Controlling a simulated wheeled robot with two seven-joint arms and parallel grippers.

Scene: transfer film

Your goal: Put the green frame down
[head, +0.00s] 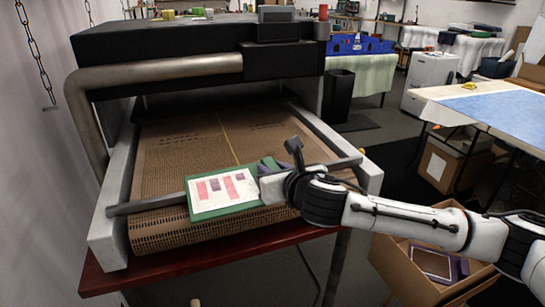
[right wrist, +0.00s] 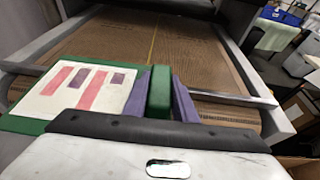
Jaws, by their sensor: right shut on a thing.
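The green frame (head: 207,212) has a white panel with red and purple bars. It lies over the front end of the brown mesh conveyor belt (head: 180,160) of a dryer. My right gripper (head: 268,178) is shut on its right edge. In the right wrist view the green frame (right wrist: 20,124) reaches out to the left, and its green edge stands between the two purple fingers (right wrist: 160,93). I cannot tell whether the frame rests on the belt or hangs just above it. My left gripper is not in view.
The black dryer housing (head: 180,45) stands over the back of the belt. Pale side rails (head: 115,215) flank it, and a bar crosses its front. An open cardboard box (head: 400,270) with purple-edged frames sits at the lower right. The belt behind the frame is clear.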

